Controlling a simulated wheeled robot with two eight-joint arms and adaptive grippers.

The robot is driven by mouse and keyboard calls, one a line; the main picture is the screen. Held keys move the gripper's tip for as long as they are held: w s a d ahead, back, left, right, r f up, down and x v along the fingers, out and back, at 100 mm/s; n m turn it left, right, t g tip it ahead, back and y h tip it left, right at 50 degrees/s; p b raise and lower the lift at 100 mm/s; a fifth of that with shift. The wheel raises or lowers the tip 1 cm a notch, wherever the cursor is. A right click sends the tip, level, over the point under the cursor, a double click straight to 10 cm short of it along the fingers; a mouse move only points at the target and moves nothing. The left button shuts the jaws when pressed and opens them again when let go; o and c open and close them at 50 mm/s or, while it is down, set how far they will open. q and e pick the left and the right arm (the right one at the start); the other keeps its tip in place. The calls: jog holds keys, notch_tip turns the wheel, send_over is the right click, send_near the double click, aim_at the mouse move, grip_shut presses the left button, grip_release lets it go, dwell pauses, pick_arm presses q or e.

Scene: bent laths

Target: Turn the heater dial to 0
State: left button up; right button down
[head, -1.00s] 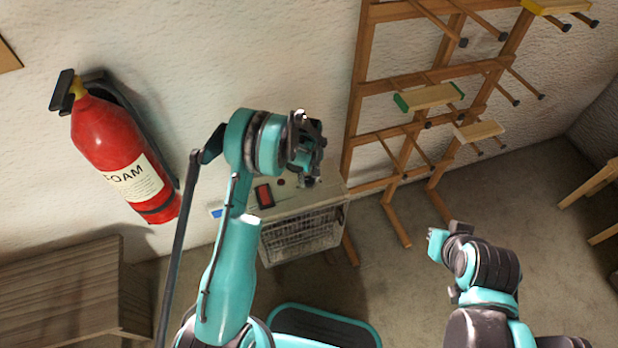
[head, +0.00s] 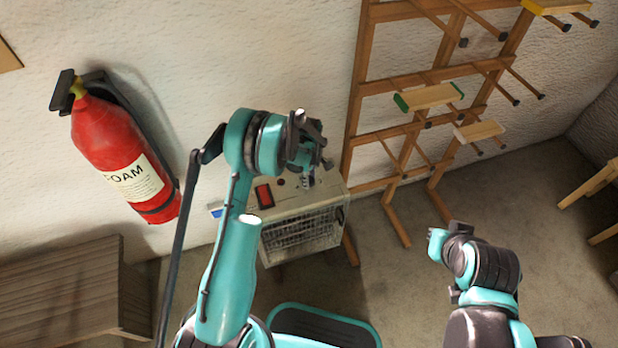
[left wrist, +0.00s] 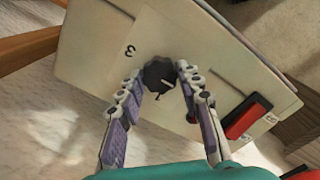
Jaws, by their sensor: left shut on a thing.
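The heater (head: 302,222) is a pale box with a wire grille on its front, standing on the floor below the wall. In the left wrist view its pale top panel (left wrist: 95,65) carries a dark round dial (left wrist: 160,75) with a light pointer mark and a printed 3 beside it. My left gripper (left wrist: 163,78) is shut on the dial, one finger on each side. In the head view this gripper (head: 308,180) is over the heater's top, and the dial is hidden. My right gripper (head: 437,243) is away at the right; its fingers are too small to read.
A red switch (left wrist: 247,116) sits on the heater's panel beside the dial, and also shows in the head view (head: 264,196). A wooden rack (head: 352,125) stands close behind and right. A fire extinguisher (head: 115,150) hangs left. A wooden cabinet (head: 70,290) stands lower left.

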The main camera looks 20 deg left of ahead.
dwell(0.4)
pick_arm(q)
jog(key=o, duration=1.2)
jog(key=shift+c, duration=0.2)
notch_tip(320, 180, up, 12)
